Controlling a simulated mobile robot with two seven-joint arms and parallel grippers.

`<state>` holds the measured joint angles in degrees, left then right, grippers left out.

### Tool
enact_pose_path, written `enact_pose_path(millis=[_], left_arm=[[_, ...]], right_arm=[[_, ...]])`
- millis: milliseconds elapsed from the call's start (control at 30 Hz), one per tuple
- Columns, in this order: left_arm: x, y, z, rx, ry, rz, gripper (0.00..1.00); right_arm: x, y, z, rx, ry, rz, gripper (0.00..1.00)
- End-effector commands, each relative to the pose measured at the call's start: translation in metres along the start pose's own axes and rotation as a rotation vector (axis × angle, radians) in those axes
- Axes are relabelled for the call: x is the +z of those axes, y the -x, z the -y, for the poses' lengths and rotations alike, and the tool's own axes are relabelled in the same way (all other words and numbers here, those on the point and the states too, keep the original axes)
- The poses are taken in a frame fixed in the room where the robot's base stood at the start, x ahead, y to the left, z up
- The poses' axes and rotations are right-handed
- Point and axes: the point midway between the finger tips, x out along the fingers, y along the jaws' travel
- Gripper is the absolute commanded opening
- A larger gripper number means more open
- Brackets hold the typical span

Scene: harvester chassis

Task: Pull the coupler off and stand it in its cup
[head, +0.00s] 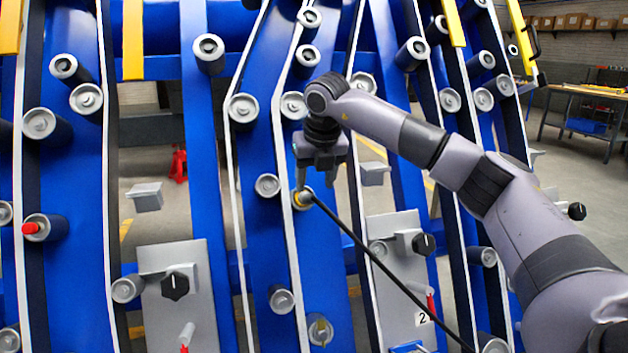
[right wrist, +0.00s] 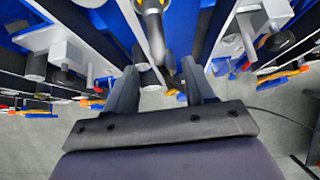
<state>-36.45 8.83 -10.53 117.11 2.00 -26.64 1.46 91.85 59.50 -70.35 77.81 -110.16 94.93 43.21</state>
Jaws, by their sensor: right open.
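The coupler (head: 303,199) is a small round fitting with a yellow ring, seated on the blue chassis in the middle of the head view. A black hose (head: 375,258) runs from it down to the lower right. My right gripper (head: 322,180) is open and hangs just above and around the coupler's upper side, fingers pointing down. In the right wrist view the open fingers (right wrist: 160,80) have the yellow-ringed fitting (right wrist: 152,6) ahead, between and beyond their tips. A grey ring with a yellowish inside (head: 320,330) lies lower down; I cannot tell whether it is the cup. My left gripper is not in view.
Blue beams with white-edged belts and many grey rollers (head: 243,108) surround the gripper closely. Grey plates with black knobs (head: 175,286) stand lower left and right. A red-tipped roller (head: 31,228) is at far left. A workbench (head: 585,92) stands far right.

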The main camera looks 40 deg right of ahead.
Motion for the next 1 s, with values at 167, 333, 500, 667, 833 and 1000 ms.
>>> enact_pose_path(millis=[167, 333, 500, 667, 833, 1000], left_arm=[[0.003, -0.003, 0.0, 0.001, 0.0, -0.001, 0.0], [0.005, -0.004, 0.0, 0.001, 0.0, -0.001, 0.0], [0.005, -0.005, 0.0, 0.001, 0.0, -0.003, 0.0], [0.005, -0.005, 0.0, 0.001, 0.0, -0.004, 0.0], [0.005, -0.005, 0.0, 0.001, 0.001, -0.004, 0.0], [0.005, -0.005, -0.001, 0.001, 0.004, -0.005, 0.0]], right_arm=[[-0.002, -0.028, -0.001, -0.001, 0.003, -0.004, 0.54], [-0.002, -0.051, -0.001, 0.001, 0.004, -0.004, 0.54], [-0.001, -0.062, -0.002, 0.003, 0.004, -0.002, 0.54], [-0.001, -0.064, -0.002, 0.003, 0.005, -0.002, 0.54], [-0.001, -0.064, -0.002, 0.003, 0.005, -0.002, 0.38], [-0.001, -0.063, -0.002, 0.003, 0.005, -0.002, 0.0]])
